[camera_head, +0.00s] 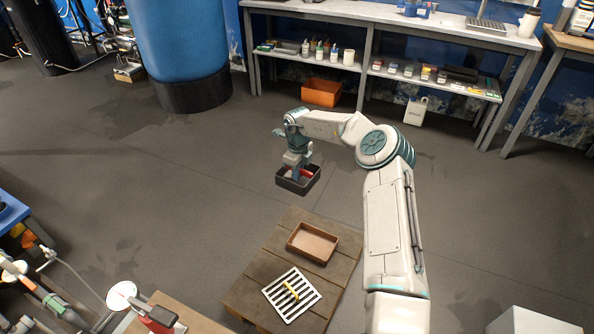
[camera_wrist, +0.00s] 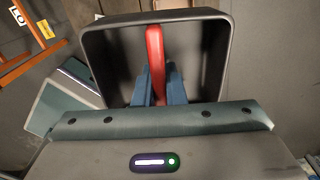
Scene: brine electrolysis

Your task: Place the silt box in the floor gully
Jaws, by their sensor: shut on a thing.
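The silt box is a dark, open, square box with a red bar handle, at the middle of the head view (camera_head: 296,188). In the wrist view it fills the upper middle (camera_wrist: 213,65). My gripper (camera_head: 299,174) points down into the box, and its blue fingers (camera_wrist: 158,84) are shut on the red handle (camera_wrist: 155,55). The box appears level. I cannot tell whether it touches the floor or hangs above it. I cannot pick out the floor gully in either view; the box and arm may hide it.
A low wooden platform (camera_head: 252,289) near the front holds a brown tray (camera_head: 313,243) and a slotted white grate (camera_head: 291,294) with a yellow handle. A blue drum (camera_head: 180,40) and a shelved bench (camera_head: 400,24) stand behind. Floor left of the box is clear.

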